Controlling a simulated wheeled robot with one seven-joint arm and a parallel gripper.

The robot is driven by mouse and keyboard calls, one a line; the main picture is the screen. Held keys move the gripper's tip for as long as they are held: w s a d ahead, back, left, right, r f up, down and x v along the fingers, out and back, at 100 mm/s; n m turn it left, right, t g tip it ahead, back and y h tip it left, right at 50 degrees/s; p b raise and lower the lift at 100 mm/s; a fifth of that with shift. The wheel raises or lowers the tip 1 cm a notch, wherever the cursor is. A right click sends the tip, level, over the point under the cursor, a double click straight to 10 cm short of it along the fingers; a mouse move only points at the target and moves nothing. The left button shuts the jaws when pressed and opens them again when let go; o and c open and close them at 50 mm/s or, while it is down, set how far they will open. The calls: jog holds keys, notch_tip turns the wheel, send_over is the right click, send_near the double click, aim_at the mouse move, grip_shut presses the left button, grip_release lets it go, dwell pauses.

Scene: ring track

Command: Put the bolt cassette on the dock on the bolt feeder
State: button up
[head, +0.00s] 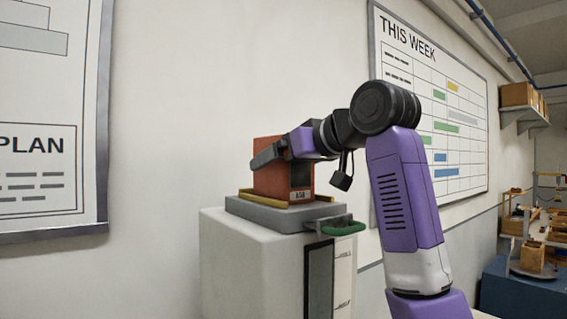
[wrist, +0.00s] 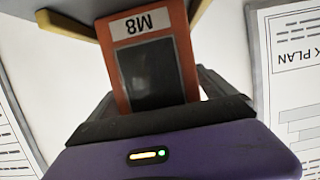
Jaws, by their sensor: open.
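The bolt cassette (head: 268,182) is an orange-red box with a dark window and a white M8 label. It stands upright on the grey dock (head: 262,212), between yellow rails, on top of the white bolt feeder (head: 240,260). In the wrist view the cassette (wrist: 185,62) appears upside down, its top end toward my gripper. My gripper (head: 283,150) is open at the cassette's upper part, with a dark finger across its left side. The far finger is mostly hidden in the head view. Whether the cassette is fully seated cannot be told.
A green handle (head: 342,229) sticks out at the dock's front right. The wall with a plan board (head: 50,120) and a week chart (head: 440,120) is close behind.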

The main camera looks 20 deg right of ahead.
jog(key=shift+r, duration=0.15)
jog(key=b+v, duration=0.3)
jog(key=v, duration=0.9)
jog(key=shift+b, duration=0.4)
